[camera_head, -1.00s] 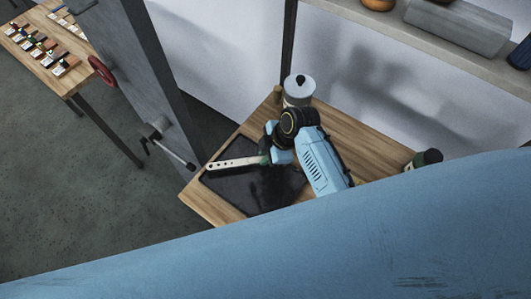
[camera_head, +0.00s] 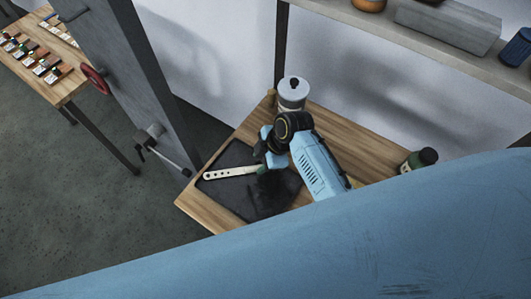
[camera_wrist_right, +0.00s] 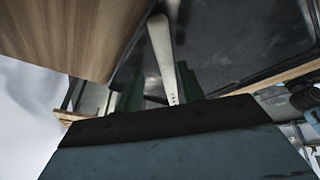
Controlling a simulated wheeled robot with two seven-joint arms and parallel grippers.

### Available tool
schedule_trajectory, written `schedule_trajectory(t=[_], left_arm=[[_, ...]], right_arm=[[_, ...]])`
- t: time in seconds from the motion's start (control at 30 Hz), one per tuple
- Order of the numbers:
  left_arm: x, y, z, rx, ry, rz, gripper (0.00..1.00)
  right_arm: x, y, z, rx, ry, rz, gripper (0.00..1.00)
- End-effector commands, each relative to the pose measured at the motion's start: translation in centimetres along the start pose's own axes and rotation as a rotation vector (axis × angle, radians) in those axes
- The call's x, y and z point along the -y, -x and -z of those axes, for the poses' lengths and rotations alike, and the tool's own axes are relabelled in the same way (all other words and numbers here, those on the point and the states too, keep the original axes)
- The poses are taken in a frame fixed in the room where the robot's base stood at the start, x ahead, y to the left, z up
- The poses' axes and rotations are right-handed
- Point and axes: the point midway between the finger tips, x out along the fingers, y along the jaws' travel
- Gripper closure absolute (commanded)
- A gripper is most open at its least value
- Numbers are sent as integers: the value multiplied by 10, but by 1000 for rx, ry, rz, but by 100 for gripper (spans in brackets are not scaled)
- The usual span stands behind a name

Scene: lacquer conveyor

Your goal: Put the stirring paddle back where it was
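The stirring paddle (camera_head: 231,172), a pale flat strip with several holes, lies low over the dark tray (camera_head: 222,200) and appears to rest on it. Its holed end points left. My right gripper (camera_head: 265,158) is at its other end. In the right wrist view the paddle (camera_wrist_right: 164,55) runs between the two green fingers (camera_wrist_right: 160,92), close to one, with a gap to the other, so the gripper looks open around it. My left gripper is not in view.
A lidded grey can (camera_head: 293,95) stands behind my right gripper on the wooden table (camera_head: 355,145). A dark green jar (camera_head: 424,157) is at the right. A grey post with a red wheel (camera_head: 94,79) stands left. A shelf (camera_head: 400,32) runs above.

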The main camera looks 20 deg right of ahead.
Motion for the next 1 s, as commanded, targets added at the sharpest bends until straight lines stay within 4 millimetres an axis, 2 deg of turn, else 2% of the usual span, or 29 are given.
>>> schedule_trajectory(t=[0.07, 0.27, 0.5, 0.63, 0.8, 1.0], left_arm=[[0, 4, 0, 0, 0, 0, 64], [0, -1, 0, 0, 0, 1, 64], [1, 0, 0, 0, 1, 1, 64], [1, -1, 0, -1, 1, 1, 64], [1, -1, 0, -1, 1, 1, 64], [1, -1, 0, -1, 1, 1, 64]], right_arm=[[-2, 8, 5, -3, 0, -3, 61], [-2, 36, 2, 2, 3, -6, 61], [-2, 88, 2, 3, 3, -5, 61], [-2, 110, 3, 2, 3, -4, 61], [-1, 125, 3, 0, 1, -1, 61], [-1, 129, 3, 0, 0, 0, 61]])
